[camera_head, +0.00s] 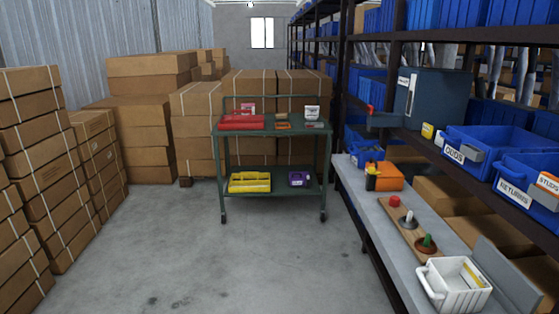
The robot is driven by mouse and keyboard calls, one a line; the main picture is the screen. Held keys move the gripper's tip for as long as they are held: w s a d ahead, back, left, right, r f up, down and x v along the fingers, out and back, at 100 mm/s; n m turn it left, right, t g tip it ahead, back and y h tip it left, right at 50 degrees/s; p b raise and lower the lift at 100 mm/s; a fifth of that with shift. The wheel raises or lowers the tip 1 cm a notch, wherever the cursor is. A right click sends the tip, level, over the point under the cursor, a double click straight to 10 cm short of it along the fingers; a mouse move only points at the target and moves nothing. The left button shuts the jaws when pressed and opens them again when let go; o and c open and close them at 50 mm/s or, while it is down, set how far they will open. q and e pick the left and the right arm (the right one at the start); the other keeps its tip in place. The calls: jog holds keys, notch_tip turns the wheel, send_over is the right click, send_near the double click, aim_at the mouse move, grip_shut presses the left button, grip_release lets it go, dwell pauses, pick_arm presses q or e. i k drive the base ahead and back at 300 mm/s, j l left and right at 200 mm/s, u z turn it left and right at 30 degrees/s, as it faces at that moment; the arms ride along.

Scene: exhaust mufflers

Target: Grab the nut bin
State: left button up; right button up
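No label that I can read says nuts, so I cannot tell which container is the nut bin. A white bin (455,287) with a handle stands on the grey bench at the lower right, with small items and a yellow label inside. A small blue bin (366,155) stands at the bench's far end. A yellow bin (249,183) and a small purple bin (298,179) sit on the lower shelf of the green cart. Neither of my grippers is in view.
The green cart (273,132) stands mid-floor, with a red case (241,122) on top. Cartons are stacked left and behind. The bench (371,217) holds an orange box (385,177) and a wooden peg board (411,227). The floor is clear.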

aim_at(361, 153)
jog(key=i+z, duration=0.1)
jog(key=i, duration=0.45)
jog(key=i+j+z, duration=0.15)
jog(key=i, duration=0.4)
jog(key=i+j+z, duration=0.1)
jog(key=i, duration=0.45)
jog(key=i+j+z, duration=0.15)
jog(key=i+z, duration=0.3)
jog(key=i+j+z, duration=0.25)
jog(key=z, duration=0.2)
jog(key=i+j+z, duration=0.3)
jog(key=j+z, duration=0.15)
jog(key=i+j+z, duration=0.2)
jog(key=j+z, duration=0.25)
